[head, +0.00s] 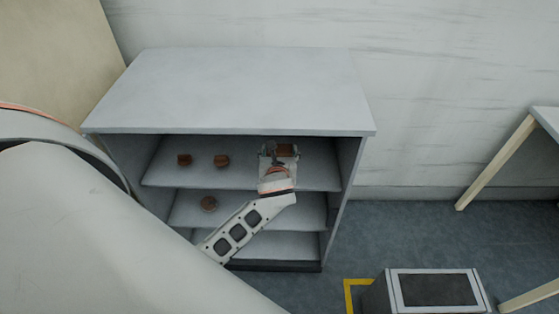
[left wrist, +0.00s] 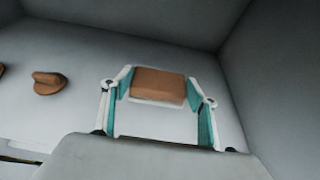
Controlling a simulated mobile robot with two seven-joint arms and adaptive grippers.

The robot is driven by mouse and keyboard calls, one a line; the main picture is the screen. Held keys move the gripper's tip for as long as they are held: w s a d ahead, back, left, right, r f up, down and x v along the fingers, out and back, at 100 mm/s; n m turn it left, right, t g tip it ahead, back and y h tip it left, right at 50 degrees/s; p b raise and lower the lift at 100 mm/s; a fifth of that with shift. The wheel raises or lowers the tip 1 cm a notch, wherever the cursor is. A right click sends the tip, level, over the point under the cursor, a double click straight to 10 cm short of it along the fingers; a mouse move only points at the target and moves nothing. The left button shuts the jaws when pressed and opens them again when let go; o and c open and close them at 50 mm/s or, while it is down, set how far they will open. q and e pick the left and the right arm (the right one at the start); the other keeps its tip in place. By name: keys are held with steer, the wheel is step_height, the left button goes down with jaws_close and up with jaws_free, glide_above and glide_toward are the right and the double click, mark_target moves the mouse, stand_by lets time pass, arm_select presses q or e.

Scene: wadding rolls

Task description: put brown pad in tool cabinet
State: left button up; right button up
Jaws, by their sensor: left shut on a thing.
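The grey tool cabinet (head: 230,90) stands open at the front, with several shelves. My left gripper (head: 282,150) reaches into its top shelf space near the right side wall. In the left wrist view, the fingers of my left gripper (left wrist: 158,88) are closed on both sides of a brown pad (left wrist: 158,84). The pad is inside the cabinet; I cannot tell whether it touches the shelf. My arm partly covers the pad in the head view. My right gripper is not in view.
Two brown pieces, one left (head: 184,160) and one right (head: 221,160), sit on the top shelf. Another brown piece (head: 208,204) is on the shelf below. A dark-topped box (head: 433,290) stands on the floor at front right. A table (head: 545,122) is at the right edge.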

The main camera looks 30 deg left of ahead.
arm_select(q)
step_height(320, 180, down, 4)
steer(key=shift+w+f+b, duration=0.1)
steer(key=shift+b, duration=0.55)
steer(key=shift+w+a+f, duration=0.1)
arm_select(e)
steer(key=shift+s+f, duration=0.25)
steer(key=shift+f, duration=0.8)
arm_select(q)
steer(key=shift+f, duration=0.1)
steer(key=o, duration=1.2)
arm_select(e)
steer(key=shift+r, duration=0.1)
